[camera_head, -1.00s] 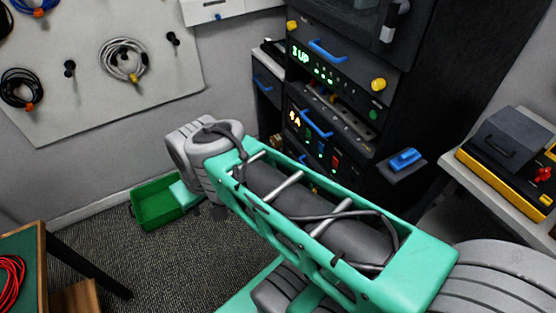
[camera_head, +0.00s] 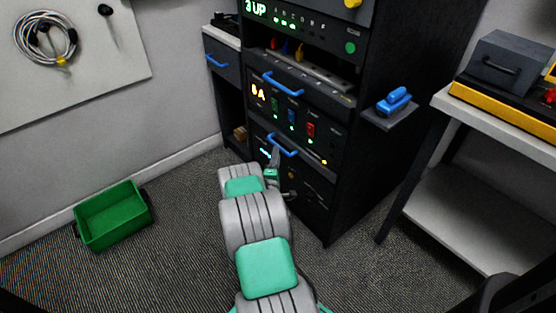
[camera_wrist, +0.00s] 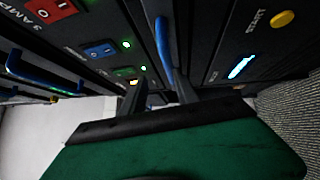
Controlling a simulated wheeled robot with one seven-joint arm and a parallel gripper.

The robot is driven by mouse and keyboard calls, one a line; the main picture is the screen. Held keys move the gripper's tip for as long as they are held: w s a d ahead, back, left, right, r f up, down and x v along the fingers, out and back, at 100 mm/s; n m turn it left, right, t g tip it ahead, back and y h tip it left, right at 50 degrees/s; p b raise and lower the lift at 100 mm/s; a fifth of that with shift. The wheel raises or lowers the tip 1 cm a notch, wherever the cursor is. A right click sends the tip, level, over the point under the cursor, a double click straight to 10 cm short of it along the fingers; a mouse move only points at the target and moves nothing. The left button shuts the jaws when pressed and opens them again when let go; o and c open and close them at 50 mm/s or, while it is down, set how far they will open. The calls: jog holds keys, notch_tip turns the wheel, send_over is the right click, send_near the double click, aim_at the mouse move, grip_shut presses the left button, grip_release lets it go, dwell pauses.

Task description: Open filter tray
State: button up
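The black rack (camera_head: 350,130) holds stacked units with blue bar handles. No label reading filter tray can be made out. My gripper (camera_head: 273,160) is at this lowest handle, partly hidden by my arm. In the wrist view my gripper (camera_wrist: 158,97) has its two dark fingers apart, with a blue handle (camera_wrist: 163,45) just ahead of the gap. I cannot tell whether the fingers touch it.
A blue object (camera_head: 393,101) rests on a small side shelf of the rack. A bench (camera_head: 490,120) with a dark case stands at the right. An empty-looking green bin (camera_head: 113,215) is on the floor at left. Carpet is clear around my arm.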

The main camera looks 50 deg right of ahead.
jog(key=shift+n+t, duration=0.3)
jog(key=shift+n, duration=0.2)
jog(key=w+d, duration=0.1)
jog(key=d, duration=0.1)
jog(key=w+d, duration=0.1)
jog(key=d, duration=0.1)
jog(key=w+d+f, duration=0.1)
jog(key=d, duration=0.1)
jog(key=shift+w, duration=0.35)
jog(key=shift+c, duration=0.4)
grip_shut()
dwell(0.3)
